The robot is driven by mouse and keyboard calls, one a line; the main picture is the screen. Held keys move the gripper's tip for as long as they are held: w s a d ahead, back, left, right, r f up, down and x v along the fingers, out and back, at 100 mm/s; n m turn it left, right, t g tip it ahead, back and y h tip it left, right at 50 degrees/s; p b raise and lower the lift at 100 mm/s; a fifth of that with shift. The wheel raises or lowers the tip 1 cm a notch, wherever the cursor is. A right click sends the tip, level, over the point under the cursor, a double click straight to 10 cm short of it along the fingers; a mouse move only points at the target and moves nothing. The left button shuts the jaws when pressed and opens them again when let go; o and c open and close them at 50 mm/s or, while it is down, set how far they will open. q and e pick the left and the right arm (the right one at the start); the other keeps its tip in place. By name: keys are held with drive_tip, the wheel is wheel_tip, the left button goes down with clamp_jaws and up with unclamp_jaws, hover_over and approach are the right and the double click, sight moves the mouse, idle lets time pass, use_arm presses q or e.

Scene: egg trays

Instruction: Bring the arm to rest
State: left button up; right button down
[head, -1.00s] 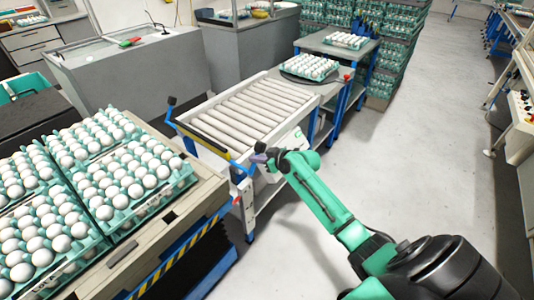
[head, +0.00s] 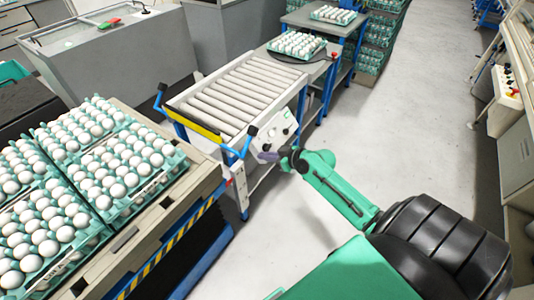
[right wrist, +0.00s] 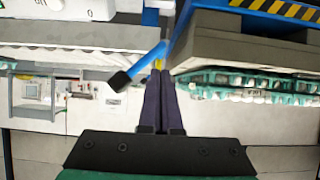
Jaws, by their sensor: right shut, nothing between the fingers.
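My right arm is green and black and reaches in from the lower right in the head view. Its gripper (head: 268,157) is beside the front right corner of the roller conveyor, close to a blue bracket with a black end. In the right wrist view the two dark fingers (right wrist: 164,103) lie together, shut and empty. The blue bracket (right wrist: 150,62) with its black tip shows close to the fingertips there; I cannot tell whether they touch. My left gripper is not in view.
Green trays of white eggs (head: 158,188) fill the pallet stand (head: 200,185) at left. The roller conveyor (head: 243,92) leads to a table with an egg tray (head: 318,57). Grey floor (head: 410,95) is open at right, beside a bench with a control box (head: 505,85).

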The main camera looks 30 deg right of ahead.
drive_tip(key=shift+s, duration=0.5)
drive_tip(key=s+d+f+m+g+h, duration=0.25)
drive_tip(key=s+f, duration=0.55)
drive_tip(key=f, duration=0.5)
drive_tip(key=s+d+f+m+g+h, duration=0.1)
drive_tip(key=s+f+g+h, duration=0.15)
drive_tip(key=s+f, duration=0.85)
drive_tip(key=s+a+f+g, duration=0.2)
drive_tip(key=s+a+f, duration=0.2)
drive_tip(key=s, duration=0.5)
drive_tip(key=s+a+f+n+g, duration=0.1)
drive_tip(key=s+a+f+g, duration=0.2)
drive_tip(key=s+f, duration=0.5)
drive_tip(key=shift+s+a+f, duration=0.3)
drive_tip(key=shift+s+a, duration=0.2)
drive_tip(key=shift+s, duration=0.75)
drive_tip(key=shift+n, duration=0.25)
